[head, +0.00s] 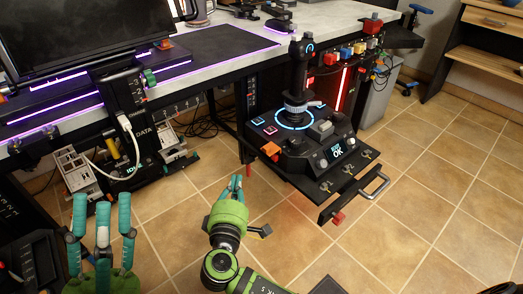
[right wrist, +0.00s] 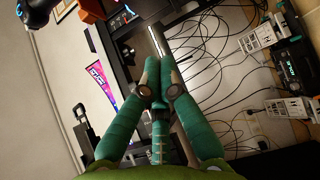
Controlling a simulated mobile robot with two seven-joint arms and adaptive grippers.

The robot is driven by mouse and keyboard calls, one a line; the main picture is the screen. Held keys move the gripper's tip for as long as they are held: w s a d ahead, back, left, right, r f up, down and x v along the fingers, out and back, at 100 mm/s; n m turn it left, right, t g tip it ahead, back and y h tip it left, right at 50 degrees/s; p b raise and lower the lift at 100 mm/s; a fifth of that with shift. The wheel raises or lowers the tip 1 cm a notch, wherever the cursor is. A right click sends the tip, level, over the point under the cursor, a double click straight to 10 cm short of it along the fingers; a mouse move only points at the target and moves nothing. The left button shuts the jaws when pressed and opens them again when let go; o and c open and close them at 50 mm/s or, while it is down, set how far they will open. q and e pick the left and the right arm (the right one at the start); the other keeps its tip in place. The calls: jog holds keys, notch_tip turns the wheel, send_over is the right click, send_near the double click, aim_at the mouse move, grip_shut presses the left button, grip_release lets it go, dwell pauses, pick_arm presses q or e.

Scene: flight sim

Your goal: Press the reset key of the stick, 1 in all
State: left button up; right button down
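The black joystick (head: 298,72) stands upright on a dark console (head: 296,154) with a glowing blue ring, several lit square keys, a grey block and a small screen (head: 337,150) reading "OK". An orange key (head: 270,149) sits at the console's near left edge; I cannot read which key is the reset key. My right gripper (head: 237,183) is below and left of the console, apart from it, its fingers together and empty. In the right wrist view its fingers (right wrist: 157,75) converge, with an orange part (right wrist: 92,9) at the top. My left gripper (head: 103,215) is open and empty at lower left.
A desk (head: 215,50) with a monitor (head: 75,35) stands behind. A tray with a metal handle (head: 374,187) juts out below the console. A panel of coloured switches (head: 350,50) is at right. Cables hang under the desk.

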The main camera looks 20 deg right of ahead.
aim_at(275, 158)
pick_arm(q)
jog(key=shift+s, duration=0.15)
pick_arm(e)
jog(key=shift+s, duration=0.15)
jog(key=shift+d, duration=0.15)
